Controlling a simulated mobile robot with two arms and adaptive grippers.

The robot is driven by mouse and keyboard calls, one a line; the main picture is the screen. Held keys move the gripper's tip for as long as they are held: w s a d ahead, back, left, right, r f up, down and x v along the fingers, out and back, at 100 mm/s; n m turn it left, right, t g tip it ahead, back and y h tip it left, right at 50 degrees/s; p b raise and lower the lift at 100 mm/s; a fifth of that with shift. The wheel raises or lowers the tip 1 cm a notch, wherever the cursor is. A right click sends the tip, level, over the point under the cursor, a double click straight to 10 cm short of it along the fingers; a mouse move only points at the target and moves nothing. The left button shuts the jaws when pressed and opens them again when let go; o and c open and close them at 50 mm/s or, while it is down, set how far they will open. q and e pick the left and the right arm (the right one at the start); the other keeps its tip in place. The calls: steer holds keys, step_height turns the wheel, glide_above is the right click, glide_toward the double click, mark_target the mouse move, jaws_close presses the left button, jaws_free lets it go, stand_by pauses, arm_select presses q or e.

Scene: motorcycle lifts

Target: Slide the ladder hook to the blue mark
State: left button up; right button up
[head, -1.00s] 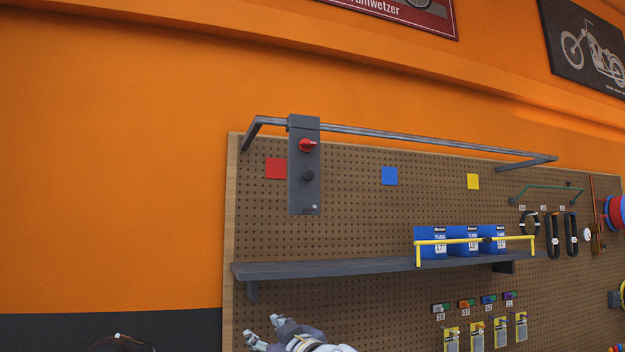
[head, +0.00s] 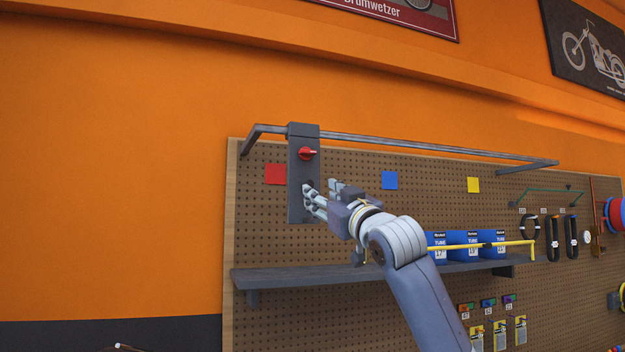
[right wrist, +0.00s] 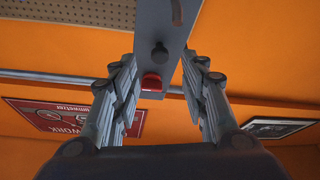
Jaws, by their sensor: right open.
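The ladder hook (head: 304,138) is a dark grey upright plate hanging on a metal rail, with a red knob (head: 308,153) near its top. It is right of the red mark (head: 275,174) and left of the blue mark (head: 390,180). My right gripper (head: 320,192) is open, its fingertips at the plate's lower right in the head view. In the right wrist view, the plate (right wrist: 163,25) and its black knob (right wrist: 160,53) show between the open fingers (right wrist: 158,62). I cannot tell whether they touch. My left gripper is not in view.
The rail (head: 430,147) runs right past the yellow mark (head: 473,185). Below is a dark shelf (head: 330,275) with blue boxes (head: 465,241) behind a yellow bar (head: 533,250). Tools hang on the pegboard (head: 590,290) at the right.

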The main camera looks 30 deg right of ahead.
mark_target(310, 184)
steer(key=p+x, duration=0.2)
steer(key=x, duration=0.2)
steer(key=shift+r, duration=0.2)
steer(key=shift+f+p+x, duration=0.2)
steer(key=shift+p+x, duration=0.4)
steer(key=shift+x, duration=0.35)
steer(key=shift+w, duration=0.1)
steer(key=shift+c, duration=0.2)
jaws_close()
